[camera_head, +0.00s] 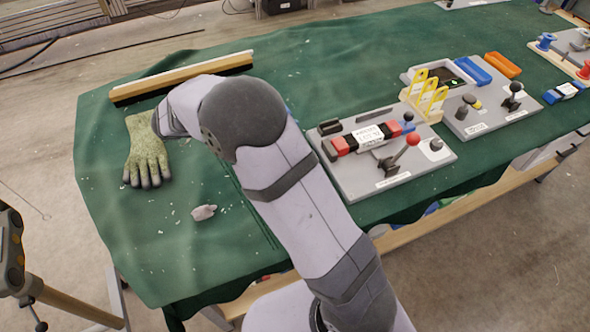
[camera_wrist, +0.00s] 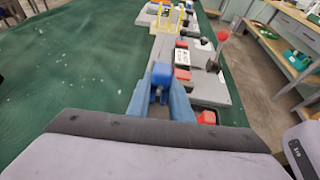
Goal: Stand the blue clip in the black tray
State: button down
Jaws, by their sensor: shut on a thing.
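My gripper (camera_wrist: 161,98) shows in the wrist view, its two blue-grey fingers shut on the blue clip (camera_wrist: 160,74). The clip sticks up between the fingertips, over or beside the near edge of the grey board. In the head view my own arm hides the gripper and nearly all of the clip. Two dark, low rectangular pieces lie on the grey board (camera_head: 415,172) in the head view: one at its left corner (camera_head: 330,127) and one beside it (camera_head: 368,116). I cannot tell which is the black tray.
The board also carries a red-and-black block with a white label (camera_head: 368,137) and a red-knobbed lever (camera_head: 412,139). Yellow upright loops (camera_head: 427,92) stand behind it. A glove (camera_head: 146,152) and a brush (camera_head: 180,77) lie at left. The green cloth (camera_head: 130,240) is mostly clear there.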

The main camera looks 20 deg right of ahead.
jog(key=shift+m+g, duration=0.7)
jog(key=shift+g, duration=0.1)
jog(key=shift+s+d+f, duration=0.1)
jog(key=shift+s+f, duration=0.25)
jog(key=shift+f, duration=1.15)
jog(key=shift+s+d+f, duration=0.1)
jog(key=shift+s+f, duration=0.25)
jog(key=shift+f, duration=1.1)
jog(key=shift+s+d+f, duration=0.1)
jog(key=shift+s+f, duration=0.25)
jog(key=shift+f, duration=1.15)
jog(key=shift+f, duration=0.2)
jog(key=c, duration=1.6)
grip_release()
jog(key=shift+r, duration=0.1)
jog(key=shift+a+r, duration=0.1)
jog(key=shift+r, duration=0.05)
jog(key=b+v, duration=0.1)
jog(key=v, duration=1.1)
